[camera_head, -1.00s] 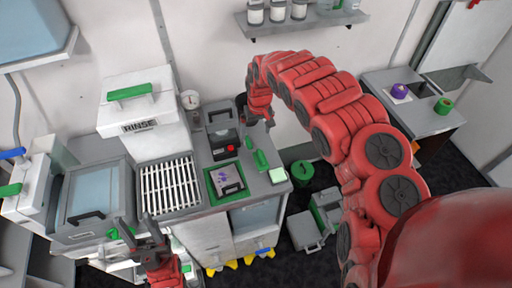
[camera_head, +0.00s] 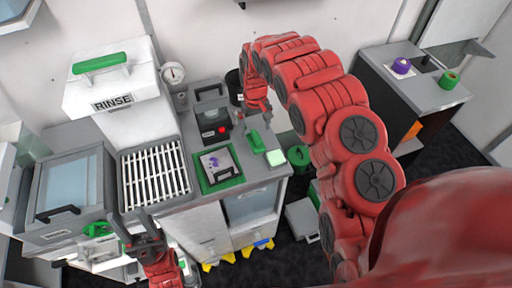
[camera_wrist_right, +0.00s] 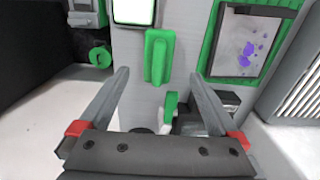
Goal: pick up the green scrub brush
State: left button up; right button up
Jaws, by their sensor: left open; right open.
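The green scrub brush (camera_head: 256,141) appears to be the long green block on the grey counter, left of a pale green-edged pad (camera_head: 275,158). It also shows in the right wrist view (camera_wrist_right: 158,57), lying between the lines of my fingers. My right gripper (camera_head: 259,116) is open and empty, just behind the brush in the head view. In the right wrist view, its spread fingers (camera_wrist_right: 158,76) point toward the brush, with no visible contact. A smaller green piece (camera_wrist_right: 170,107) lies nearer the gripper. My left gripper (camera_head: 135,230) is open and empty in front of the counter.
A green-framed tray (camera_head: 220,186) with purple stains and a black device with a red button (camera_head: 214,130) stand left of the brush. A slatted rack (camera_head: 155,175) and a RINSE box (camera_head: 112,85) are further left.

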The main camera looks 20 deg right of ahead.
aim_at(256, 135)
jog(key=shift+f+p, duration=0.35)
jog(key=shift+p, duration=0.3)
notch_tip(256, 135, down, 4)
jog(key=shift+d+r+p, duration=0.1)
jog(key=shift+d+p, duration=0.05)
jog(key=shift+p, duration=0.9)
jog(key=shift+f, duration=0.4)
jog(key=c, duration=1.5)
